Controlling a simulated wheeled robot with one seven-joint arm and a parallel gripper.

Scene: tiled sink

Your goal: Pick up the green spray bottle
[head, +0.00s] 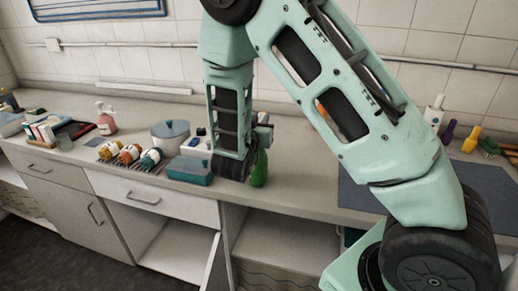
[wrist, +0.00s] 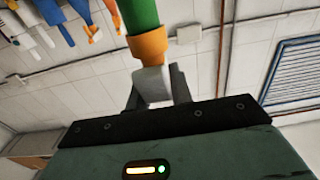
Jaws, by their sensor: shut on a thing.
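The green spray bottle (head: 260,168) shows in the head view beside the lower end of my arm, near the counter's front edge. In the wrist view its green body (wrist: 138,15) and orange collar (wrist: 149,46) are at the top. My gripper (wrist: 158,88) is shut on the pale part beside the orange collar, with a dark finger on each side. My arm hides part of the bottle in the head view. I cannot tell whether its base touches the counter.
Several small bottles (head: 130,154) lie on a rack farther left. A pink spray bottle (head: 106,120) stands behind. A dark mat (head: 358,190) lies right. A cabinet door (head: 200,262) hangs open below.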

